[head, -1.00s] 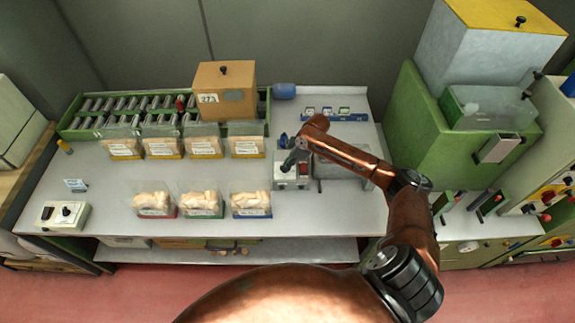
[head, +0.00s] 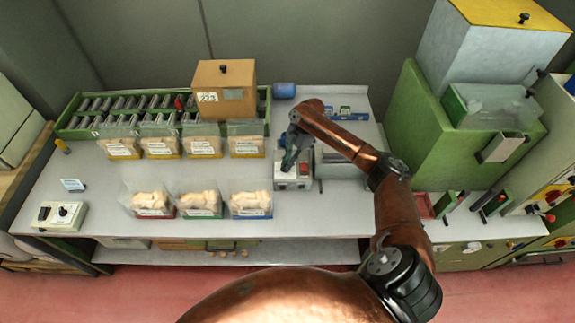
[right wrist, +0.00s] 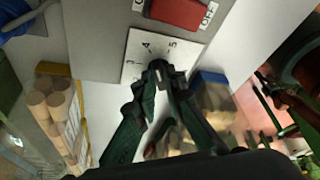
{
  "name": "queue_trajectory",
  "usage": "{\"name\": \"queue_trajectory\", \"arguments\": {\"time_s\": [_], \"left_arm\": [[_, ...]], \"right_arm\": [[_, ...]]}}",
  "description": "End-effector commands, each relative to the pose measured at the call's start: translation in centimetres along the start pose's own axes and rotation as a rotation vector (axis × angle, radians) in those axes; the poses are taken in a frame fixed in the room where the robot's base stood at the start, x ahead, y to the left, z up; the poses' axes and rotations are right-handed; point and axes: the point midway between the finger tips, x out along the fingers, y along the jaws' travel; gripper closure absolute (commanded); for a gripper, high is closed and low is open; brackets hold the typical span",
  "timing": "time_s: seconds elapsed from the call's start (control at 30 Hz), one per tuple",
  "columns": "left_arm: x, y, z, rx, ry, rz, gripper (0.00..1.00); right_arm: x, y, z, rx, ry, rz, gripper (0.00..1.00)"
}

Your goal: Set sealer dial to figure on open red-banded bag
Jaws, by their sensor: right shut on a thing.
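The sealer (head: 303,183) is a grey box right of the front bags. In the right wrist view its white dial plate (right wrist: 133,55) shows figures including 4 and 5, below a red switch (right wrist: 182,12). My right gripper (head: 291,160) is at the sealer; in the right wrist view its fingertips (right wrist: 158,72) are closed at the dial knob, which they mostly hide. Where the knob points cannot be told. The open red-banded bag (head: 152,211) of corks stands leftmost in the front row; its label figure is too small to read. My left gripper is not in view.
A green-banded bag (head: 200,211) and a blue-banded bag (head: 250,211) stand beside it. Several yellow-banded bags (head: 205,150) stand behind, before a roller rack with a cardboard box (head: 224,95). A control box (head: 60,215) sits at front left. The table's middle is clear.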

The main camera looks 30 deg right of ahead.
Motion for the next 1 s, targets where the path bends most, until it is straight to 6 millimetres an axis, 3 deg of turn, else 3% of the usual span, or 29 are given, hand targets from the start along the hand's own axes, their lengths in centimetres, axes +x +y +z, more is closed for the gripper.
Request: {"name": "queue_trajectory", "arguments": {"time_s": [0.3, 0.83, 0.87, 1.0], "left_arm": [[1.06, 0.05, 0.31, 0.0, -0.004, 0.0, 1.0], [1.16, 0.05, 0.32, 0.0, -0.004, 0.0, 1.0], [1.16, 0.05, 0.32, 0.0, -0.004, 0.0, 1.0], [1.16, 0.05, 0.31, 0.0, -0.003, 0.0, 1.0]], "right_arm": [[0.1, 0.16, 0.04, -0.114, -0.001, -0.047, 1.0], [0.02, 0.16, 0.02, -0.137, -0.002, -0.057, 1.0], [0.03, 0.16, 0.02, -0.137, -0.002, -0.057, 0.89], [0.03, 0.15, 0.02, -0.137, -0.001, -0.057, 0.8]]}}
